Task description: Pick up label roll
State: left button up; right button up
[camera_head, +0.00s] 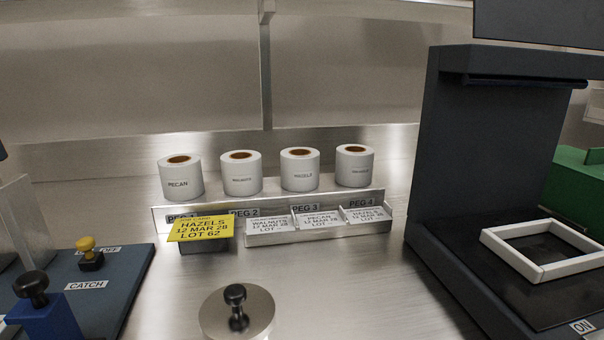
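Several white label rolls with brown cores stand upright in a row behind a metal strip with peg labels. The leftmost roll (181,178) reads PECAN. The second roll (241,174) has small print that looks like WALNUTS. The third roll (300,171) appears to read HAZELS. The fourth roll (354,167) has print too small to read surely. A yellow card (201,228) in front reads HAZELS, 12 MAR 28, LOT 62. Neither of my grippers shows in this view.
A metal tray (318,235) with white printed cards sits before the rolls. A round metal disc with a black knob (237,314) lies in front. A blue fixture plate (110,290) is left; a dark machine (440,150) with a white frame (511,258) is right.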

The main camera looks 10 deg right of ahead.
aim_at(299, 165)
jog(key=k+u, duration=0.5)
jog(key=k, duration=0.85)
